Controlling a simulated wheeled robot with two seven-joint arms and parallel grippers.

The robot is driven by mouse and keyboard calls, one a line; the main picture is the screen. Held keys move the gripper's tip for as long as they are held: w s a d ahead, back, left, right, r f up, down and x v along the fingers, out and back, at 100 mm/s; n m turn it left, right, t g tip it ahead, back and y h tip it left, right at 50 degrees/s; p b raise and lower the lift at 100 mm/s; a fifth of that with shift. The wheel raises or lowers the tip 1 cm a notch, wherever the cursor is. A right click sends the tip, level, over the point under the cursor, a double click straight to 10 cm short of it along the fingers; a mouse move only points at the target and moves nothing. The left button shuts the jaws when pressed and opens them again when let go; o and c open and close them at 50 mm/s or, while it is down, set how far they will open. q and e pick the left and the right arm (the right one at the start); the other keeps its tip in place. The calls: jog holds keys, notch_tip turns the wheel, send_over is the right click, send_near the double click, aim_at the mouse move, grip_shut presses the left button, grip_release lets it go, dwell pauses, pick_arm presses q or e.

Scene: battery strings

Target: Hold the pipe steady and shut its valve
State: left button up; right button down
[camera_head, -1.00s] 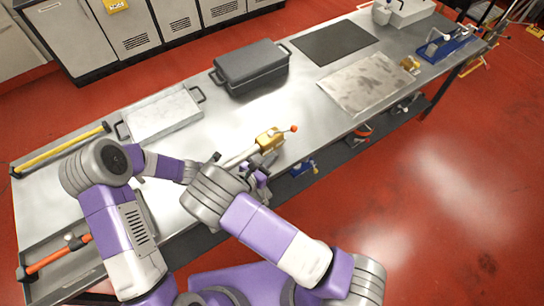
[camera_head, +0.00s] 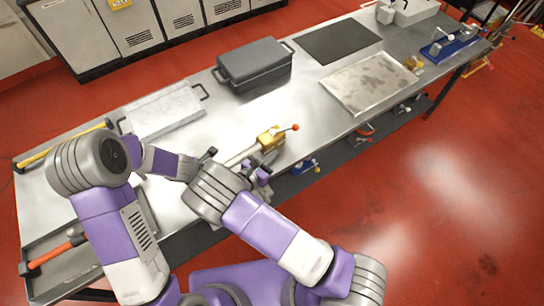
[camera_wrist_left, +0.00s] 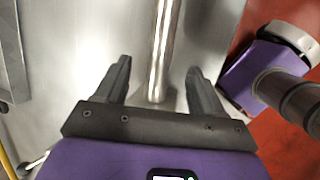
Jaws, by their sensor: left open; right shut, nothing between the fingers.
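The pipe (camera_head: 240,157) is a pale metal tube lying near the front edge of the steel table. At its right end is a brass valve (camera_head: 269,139) with an orange-tipped handle (camera_head: 294,128) pointing right. My left gripper (camera_wrist_left: 158,75) is open, with the pipe (camera_wrist_left: 160,45) running between its two dark fingers; the fingers stand apart from it on both sides. In the head view the left gripper is partly hidden behind my right wrist. My right gripper (camera_head: 259,169) is shut and empty, just in front of the pipe, below the valve and apart from its handle.
A dark lidded box (camera_head: 253,66) and a light tray (camera_head: 165,112) stand behind the pipe. A black mat (camera_head: 338,41) and a worn metal plate (camera_head: 352,82) lie to the right. An orange-handled hammer (camera_head: 50,254) is at the front left. A lower shelf runs under the table.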

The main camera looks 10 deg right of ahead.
pick_arm(q)
jog(key=d+v, duration=0.1)
jog(key=v, duration=0.5)
jog(key=shift+a, duration=0.45)
jog(key=shift+w+r, duration=0.1)
